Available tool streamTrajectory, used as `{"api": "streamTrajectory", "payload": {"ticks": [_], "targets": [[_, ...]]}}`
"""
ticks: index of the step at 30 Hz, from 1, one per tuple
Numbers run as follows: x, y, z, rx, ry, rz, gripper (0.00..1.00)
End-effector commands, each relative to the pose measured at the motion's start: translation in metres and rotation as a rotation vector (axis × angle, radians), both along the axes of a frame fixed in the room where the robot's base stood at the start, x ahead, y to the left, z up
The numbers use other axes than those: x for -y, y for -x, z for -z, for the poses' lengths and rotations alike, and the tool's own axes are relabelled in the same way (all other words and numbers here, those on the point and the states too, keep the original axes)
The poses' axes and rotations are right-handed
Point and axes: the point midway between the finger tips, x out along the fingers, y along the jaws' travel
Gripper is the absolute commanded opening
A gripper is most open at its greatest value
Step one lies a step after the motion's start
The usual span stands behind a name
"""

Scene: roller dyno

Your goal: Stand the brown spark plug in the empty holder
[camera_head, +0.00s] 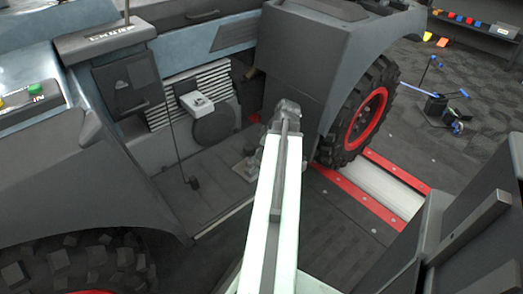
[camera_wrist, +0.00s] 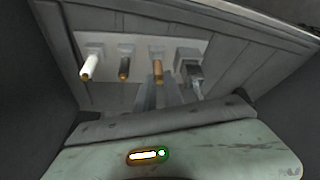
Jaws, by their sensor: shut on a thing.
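The brown spark plug (camera_wrist: 157,71) shows in the wrist view in front of the third block from the left in a row on a pale plate. My gripper (camera_wrist: 157,92) has its two grey fingers just below and against it, shut on it. I cannot tell whether the plug stands inside that block or only in front of it. The block behind it (camera_wrist: 157,50) is partly covered by the plug. In the head view my gripper (camera_head: 287,108) is at the end of my pale arm, near the vehicle's front; the plug is too small to make out there.
A white plug (camera_wrist: 88,68) and a dark plug (camera_wrist: 124,68) are in blocks to the left. A larger grey block (camera_wrist: 188,62) with a silvery piece is close on the right. The vehicle's wheel (camera_head: 365,115) stands right of my gripper, by red-edged rollers (camera_head: 385,190).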

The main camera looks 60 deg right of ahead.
Motion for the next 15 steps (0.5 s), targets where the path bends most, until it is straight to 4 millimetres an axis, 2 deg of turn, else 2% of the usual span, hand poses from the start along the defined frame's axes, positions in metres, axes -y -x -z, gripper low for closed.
{"api": "streamTrajectory", "payload": {"ticks": [4,6,7,8,15], "targets": [[-0.0001,-0.0001,0.0000,0.000,0.000,0.000,0.00],[-0.0001,-0.0001,0.0000,0.000,0.000,0.000,0.26],[-0.0001,-0.0001,0.0000,0.000,0.000,0.000,0.34],[-0.0001,-0.0001,0.0000,0.000,0.000,0.000,0.38],[-0.0001,-0.0002,0.0000,0.000,0.000,0.000,0.38]]}}
